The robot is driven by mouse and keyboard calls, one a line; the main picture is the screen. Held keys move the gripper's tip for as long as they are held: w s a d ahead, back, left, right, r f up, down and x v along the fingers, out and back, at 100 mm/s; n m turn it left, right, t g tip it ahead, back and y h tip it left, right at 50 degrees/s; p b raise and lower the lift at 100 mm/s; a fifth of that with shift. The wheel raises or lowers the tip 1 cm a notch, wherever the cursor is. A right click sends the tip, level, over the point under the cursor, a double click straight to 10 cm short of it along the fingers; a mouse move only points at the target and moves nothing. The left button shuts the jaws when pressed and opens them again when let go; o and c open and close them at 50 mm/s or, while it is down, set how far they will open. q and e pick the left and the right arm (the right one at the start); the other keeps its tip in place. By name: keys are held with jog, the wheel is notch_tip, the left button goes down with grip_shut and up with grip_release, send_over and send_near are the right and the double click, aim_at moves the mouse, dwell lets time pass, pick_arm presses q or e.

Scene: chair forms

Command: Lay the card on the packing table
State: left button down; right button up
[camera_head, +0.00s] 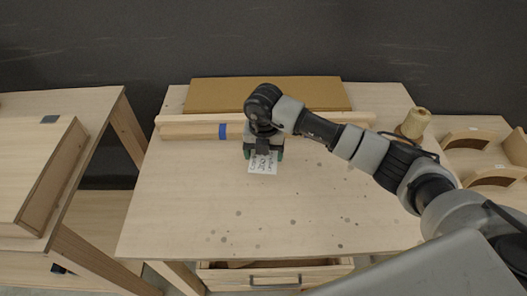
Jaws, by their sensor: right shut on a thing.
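A small white card (263,167) with dark handwriting shows in the head view, just in front of my right gripper (263,154). The gripper is shut on the card, and its fingers hide the card's far edge. The card is over the middle of the wooden packing table (190,205); I cannot tell whether it touches the top. My left gripper is not in view.
A spool of twine (415,122) stands at the back right. Wooden furniture (40,160) stands left.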

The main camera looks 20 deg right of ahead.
aim_at(264, 166)
jog(key=m, duration=0.2)
jog(key=f+m, duration=0.1)
jog(key=m, duration=0.1)
jog(key=shift+w+m, duration=0.2)
jog(key=shift+m, duration=0.1)
jog(key=m, duration=0.1)
jog(key=f+m, duration=0.1)
jog(key=shift+m+p, duration=0.3)
jog(key=shift+m, duration=0.1)
jog(key=shift+w+f+b, duration=0.1)
jog(key=shift+f+b, duration=2)
jog(key=shift+f, duration=0.4)
jog(key=o, duration=0.8)
jog(key=shift+o, duration=0.2)
jog(key=shift+r, duration=0.1)
jog(key=shift+r+p, duration=2.95)
jog(key=shift+r, duration=0.55)
